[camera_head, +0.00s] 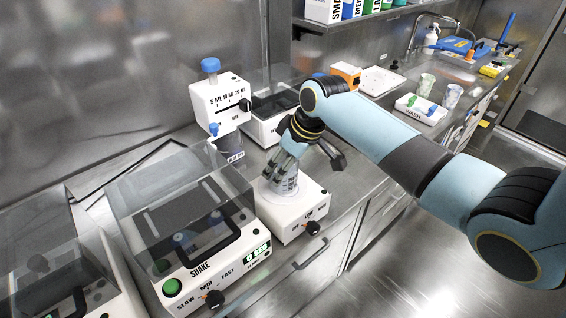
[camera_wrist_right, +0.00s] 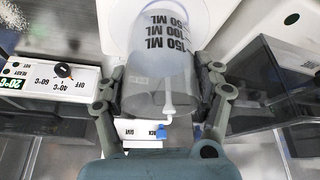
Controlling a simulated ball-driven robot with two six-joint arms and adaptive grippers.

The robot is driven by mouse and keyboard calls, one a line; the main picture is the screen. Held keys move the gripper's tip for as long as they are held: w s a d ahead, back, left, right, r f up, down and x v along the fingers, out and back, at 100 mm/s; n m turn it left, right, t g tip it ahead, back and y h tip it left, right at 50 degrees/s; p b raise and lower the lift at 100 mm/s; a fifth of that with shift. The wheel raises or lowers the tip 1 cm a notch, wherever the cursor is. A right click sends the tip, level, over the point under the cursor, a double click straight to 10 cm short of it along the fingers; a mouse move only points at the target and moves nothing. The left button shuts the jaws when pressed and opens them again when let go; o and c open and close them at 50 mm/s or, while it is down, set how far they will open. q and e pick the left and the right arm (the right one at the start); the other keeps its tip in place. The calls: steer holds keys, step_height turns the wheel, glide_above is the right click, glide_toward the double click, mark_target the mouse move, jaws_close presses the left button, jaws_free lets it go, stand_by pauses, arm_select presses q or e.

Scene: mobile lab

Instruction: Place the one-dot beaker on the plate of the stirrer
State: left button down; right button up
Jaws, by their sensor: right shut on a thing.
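My right gripper (camera_head: 287,158) is shut on a clear beaker (camera_head: 283,183) with dark volume marks. The beaker is at the round pale plate of the white stirrer (camera_head: 312,211); whether its base touches the plate, I cannot tell. In the right wrist view the gripper (camera_wrist_right: 164,98) has a finger on each side of the beaker (camera_wrist_right: 158,70), whose marks read 150, 100 and 50 ML. The white round plate (camera_wrist_right: 206,16) shows behind it. No dot on the beaker is readable. My left gripper is not in view.
A shaker (camera_head: 185,245) with a clear lid stands left of the stirrer. A white dispenser (camera_head: 215,103) with a blue cap and another lidded device (camera_head: 265,128) stand behind. A white tray (camera_head: 421,109) and cups (camera_head: 452,94) are far right.

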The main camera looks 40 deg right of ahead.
steer(key=o, duration=1.3)
steer(key=shift+o, duration=0.2)
steer(key=v, duration=1.2)
steer(key=shift+d, duration=0.1)
